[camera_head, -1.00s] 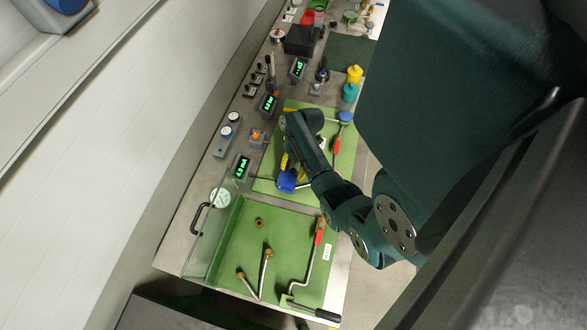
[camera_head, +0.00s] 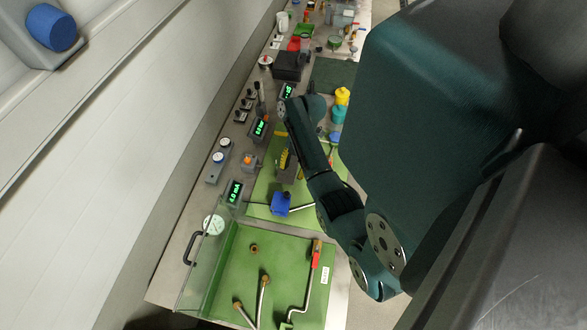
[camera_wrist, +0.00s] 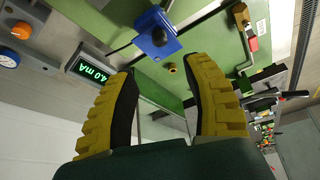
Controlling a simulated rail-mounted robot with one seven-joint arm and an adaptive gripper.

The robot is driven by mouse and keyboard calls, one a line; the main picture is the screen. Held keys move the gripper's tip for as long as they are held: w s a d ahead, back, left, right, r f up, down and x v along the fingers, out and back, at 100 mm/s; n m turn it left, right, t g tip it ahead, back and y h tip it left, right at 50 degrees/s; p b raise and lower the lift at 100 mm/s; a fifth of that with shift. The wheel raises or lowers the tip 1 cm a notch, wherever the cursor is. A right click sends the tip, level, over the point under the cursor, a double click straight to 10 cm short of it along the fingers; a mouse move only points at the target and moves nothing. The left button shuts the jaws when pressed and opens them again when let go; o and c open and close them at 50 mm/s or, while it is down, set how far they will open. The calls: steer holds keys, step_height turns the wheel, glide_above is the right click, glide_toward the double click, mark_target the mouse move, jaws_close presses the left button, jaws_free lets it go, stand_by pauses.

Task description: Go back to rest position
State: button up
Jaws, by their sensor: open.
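My gripper (camera_wrist: 165,115) shows in the wrist view with two yellow ribbed fingers spread apart and nothing between them. In the head view my gripper (camera_head: 287,163) hangs over the farther green panel, partly hidden by my own arm. A blue box (camera_wrist: 157,33) with a cable lies beyond the fingertips in the wrist view, apart from them. The same blue box (camera_head: 280,204) sits just below the gripper in the head view, on the green panel.
A green tray (camera_head: 225,275) with a clear front wall holds pipe pieces and a red-handled valve (camera_head: 315,255). Meters, including a display (camera_head: 234,193), line the bench's left side. A black bin (camera_head: 288,66) and yellow bottle (camera_head: 342,96) stand farther back.

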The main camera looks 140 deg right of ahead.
stand_by(0.4)
steer(key=w+d+r+g+h+p, duration=0.1)
steer(key=w+d+r+h, duration=0.1)
steer(key=w+d+r, duration=0.45)
steer(key=w+d+r+h, duration=0.2)
steer(key=w+d+r, duration=0.2)
steer(key=w+d, duration=0.6)
steer(key=w+a+r+t+h, duration=0.1)
steer(key=w+r, duration=0.4)
steer(key=w, duration=0.4)
steer(key=w+a+r+t+h+p, duration=0.15)
steer(key=w+r, duration=0.25)
steer(key=w, duration=0.4)
steer(key=w+a+r+t+h, duration=0.1)
steer(key=w+r+h, duration=0.1)
steer(key=w+r, duration=0.5)
steer(key=w+a+r+m+t, duration=0.1)
steer(key=w+a+r+t, duration=0.7)
steer(key=w+a+r, duration=0.85)
steer(key=a+r+t+y, duration=0.3)
steer(key=a+r, duration=0.4)
steer(key=a, duration=0.4)
steer(key=w+a+r+m+t+y+p, duration=0.1)
steer(key=a+r+t+y, duration=0.3)
steer(key=a+r, duration=0.3)
steer(key=a, duration=0.5)
steer(key=shift+r, duration=0.3)
